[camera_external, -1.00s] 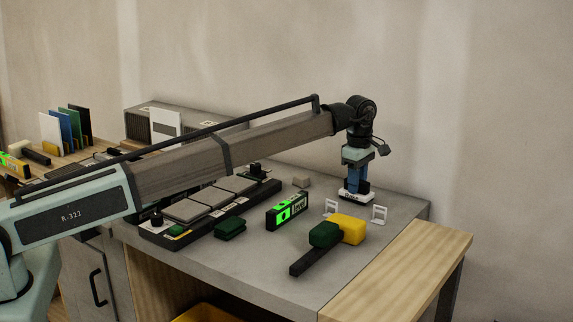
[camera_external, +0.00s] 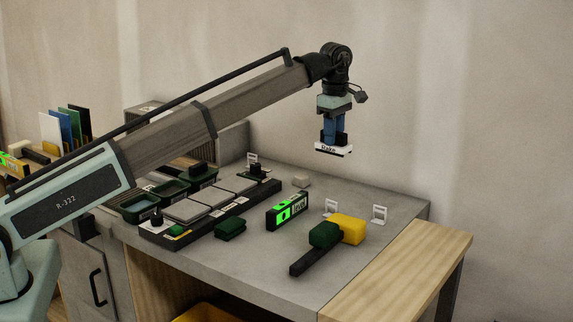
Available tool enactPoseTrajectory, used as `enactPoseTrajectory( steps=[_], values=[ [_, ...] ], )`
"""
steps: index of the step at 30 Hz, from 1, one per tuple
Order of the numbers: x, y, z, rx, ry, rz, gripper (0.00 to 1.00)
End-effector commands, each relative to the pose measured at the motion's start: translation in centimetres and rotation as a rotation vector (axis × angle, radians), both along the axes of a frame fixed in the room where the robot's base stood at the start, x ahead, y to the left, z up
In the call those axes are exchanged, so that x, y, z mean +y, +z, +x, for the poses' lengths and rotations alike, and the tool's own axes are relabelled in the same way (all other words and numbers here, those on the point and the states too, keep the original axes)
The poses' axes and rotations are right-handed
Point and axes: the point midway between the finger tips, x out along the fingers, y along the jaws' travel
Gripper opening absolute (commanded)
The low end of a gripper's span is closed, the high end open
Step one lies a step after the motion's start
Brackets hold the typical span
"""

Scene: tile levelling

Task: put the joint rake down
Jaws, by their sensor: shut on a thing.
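My gripper (camera_external: 334,137) is shut on the joint rake (camera_external: 333,150), a small white block with a dark band and the label "Rake". The gripper's blue fingers hold it roughly level, in the air well above the back right of the worktable. Two small white brackets, the left one (camera_external: 331,207) and the right one (camera_external: 380,214), stand apart on the grey table top below and to the right of the rake. Nothing shows between them. The underside of the rake is hard to make out.
A green-and-yellow mallet (camera_external: 353,229) lies in front of the brackets. A level with a green face (camera_external: 287,211) stands left of it. A dark tray (camera_external: 262,195) with grey tiles, green bins (camera_external: 140,208) and a green block (camera_external: 230,229) are further left.

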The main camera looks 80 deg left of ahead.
Motion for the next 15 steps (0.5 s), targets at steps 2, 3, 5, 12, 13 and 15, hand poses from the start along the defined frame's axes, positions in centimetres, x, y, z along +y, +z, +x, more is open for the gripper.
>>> enactPoseTrajectory(
  steps=[2, 3, 5, 12, 13, 15],
  values=[
    [-0.9, 0.3, -4.0, -0.001, 0.005, 0.0, 0.0],
    [-1.3, 0.4, -5.4, -0.001, 0.007, 0.001, 0.0],
    [-1.9, 0.4, -7.7, -0.001, 0.01, 0.0, 0.0],
    [-4.4, -0.2, -15.7, -0.001, 0.019, 0.001, 0.0],
    [-4.7, -0.4, -16.5, -0.001, 0.02, 0.001, 0.0],
    [-5.3, -0.8, -18.2, -0.001, 0.021, 0.001, 0.0]
  ],
)
